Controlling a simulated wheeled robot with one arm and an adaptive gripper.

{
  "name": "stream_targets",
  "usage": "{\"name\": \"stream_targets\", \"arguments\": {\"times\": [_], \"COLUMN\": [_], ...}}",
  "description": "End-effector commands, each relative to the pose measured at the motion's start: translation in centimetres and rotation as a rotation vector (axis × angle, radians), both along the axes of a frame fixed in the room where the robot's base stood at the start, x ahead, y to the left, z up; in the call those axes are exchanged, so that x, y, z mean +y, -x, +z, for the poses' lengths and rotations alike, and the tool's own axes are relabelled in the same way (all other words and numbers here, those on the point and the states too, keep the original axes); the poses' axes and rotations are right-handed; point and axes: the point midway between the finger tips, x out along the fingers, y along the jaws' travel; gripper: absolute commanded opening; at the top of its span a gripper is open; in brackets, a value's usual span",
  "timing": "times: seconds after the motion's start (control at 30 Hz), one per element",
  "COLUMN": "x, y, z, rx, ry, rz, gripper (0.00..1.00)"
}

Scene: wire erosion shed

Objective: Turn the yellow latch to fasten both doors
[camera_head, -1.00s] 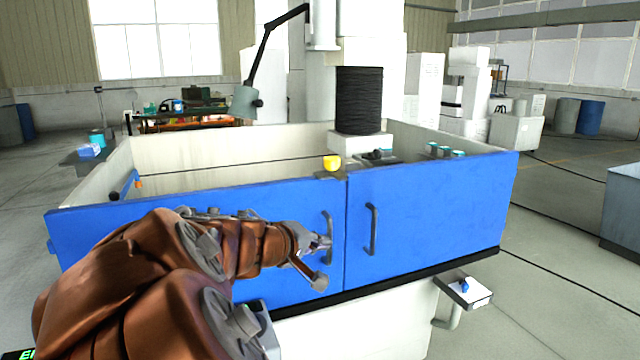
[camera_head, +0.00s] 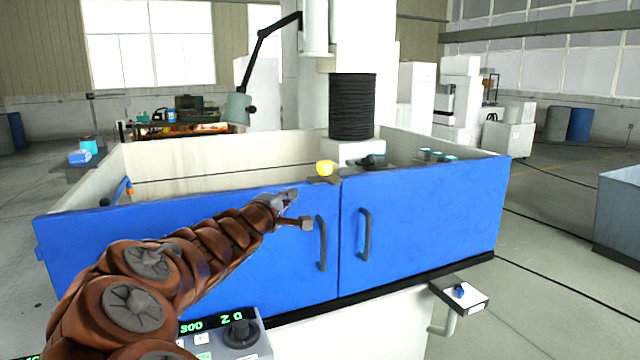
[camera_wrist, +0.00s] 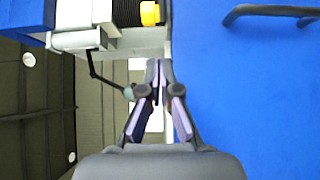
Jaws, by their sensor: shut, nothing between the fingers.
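The yellow latch (camera_head: 325,168) sits on top of the doors at the seam between them. It also shows at the top of the wrist view (camera_wrist: 150,13). The left blue door (camera_head: 190,245) and the right blue door (camera_head: 430,215) stand side by side, their front faces nearly in line, each with a dark upright handle near the seam. My gripper (camera_head: 292,194) is shut and empty, in front of the left door's upper part, left of and a little below the latch. In the wrist view its fingers (camera_wrist: 158,66) point toward the top of the picture, with the latch beyond their tips.
The left handle (camera_head: 321,243) and right handle (camera_head: 365,234) stick out from the doors. A black spool (camera_head: 353,106) stands behind the latch inside the pale-walled tank. A lamp arm (camera_head: 262,50) hangs at the back left. A control panel (camera_head: 235,335) is below my arm.

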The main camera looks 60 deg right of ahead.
Motion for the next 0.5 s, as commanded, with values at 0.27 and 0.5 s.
{"name": "stream_targets", "arguments": {"times": [0.27,0.5], "x": [-2.5,-5.5], "y": [-0.3,-1.1], "z": [-0.1,0.2], "rx": [0.003,-0.001], "ry": [-0.003,-0.001], "rz": [-0.005,-0.002], "gripper": [0.0,0.0]}}
